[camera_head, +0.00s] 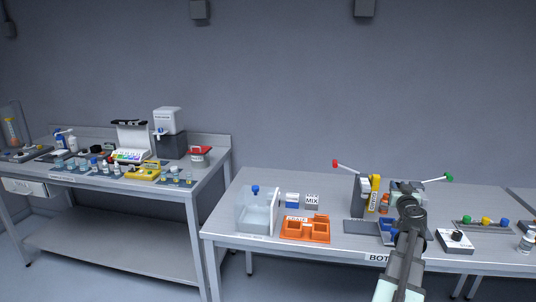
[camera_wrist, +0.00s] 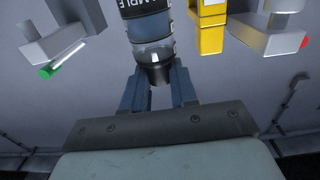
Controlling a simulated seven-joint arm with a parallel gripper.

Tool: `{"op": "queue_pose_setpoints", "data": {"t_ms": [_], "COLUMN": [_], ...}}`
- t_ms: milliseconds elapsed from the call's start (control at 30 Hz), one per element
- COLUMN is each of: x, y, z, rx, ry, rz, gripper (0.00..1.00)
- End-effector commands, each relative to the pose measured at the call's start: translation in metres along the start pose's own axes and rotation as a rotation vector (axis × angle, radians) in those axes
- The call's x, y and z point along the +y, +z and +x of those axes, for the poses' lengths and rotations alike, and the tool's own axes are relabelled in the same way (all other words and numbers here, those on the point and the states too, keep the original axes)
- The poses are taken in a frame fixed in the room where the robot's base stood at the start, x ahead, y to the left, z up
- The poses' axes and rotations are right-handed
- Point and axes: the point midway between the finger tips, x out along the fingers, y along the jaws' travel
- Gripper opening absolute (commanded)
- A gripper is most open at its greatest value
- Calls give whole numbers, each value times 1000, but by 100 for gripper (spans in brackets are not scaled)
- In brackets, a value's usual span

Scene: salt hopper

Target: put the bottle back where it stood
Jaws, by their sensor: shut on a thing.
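My gripper (camera_wrist: 160,88) is shut on the dark neck or cap of a bottle (camera_wrist: 150,27) in the wrist view. The bottle is clear with bluish contents and a dark label with letters reading like "SAMPLE". Its far end is cut off by the top edge of the view. In the head view my gripper (camera_head: 408,202) is over the right part of the middle table, and my arm hides the bottle there. I cannot tell whether the bottle touches the table.
Close by stand a yellow upright device (camera_head: 374,193), a grey block (camera_head: 357,196) with a red-tipped lever, and a green-tipped lever (camera_head: 448,177). A blue tray (camera_head: 388,231) lies in front. An orange tray (camera_head: 305,229) and a clear bin (camera_head: 256,214) stand left on the table (camera_head: 340,248).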

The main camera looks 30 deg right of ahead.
Motion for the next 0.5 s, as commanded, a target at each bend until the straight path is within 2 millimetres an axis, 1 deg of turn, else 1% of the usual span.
{"op": "queue_pose_setpoints", "data": {"t_ms": [167, 300, 500], "x": [1, 3, 4], "y": [-17, -35, -57], "z": [16, 31, 46], "rx": [2, 2, 3], "ry": [39, 85, 137], "rz": [-2, -3, -2], "gripper": [0, 0, 0]}}
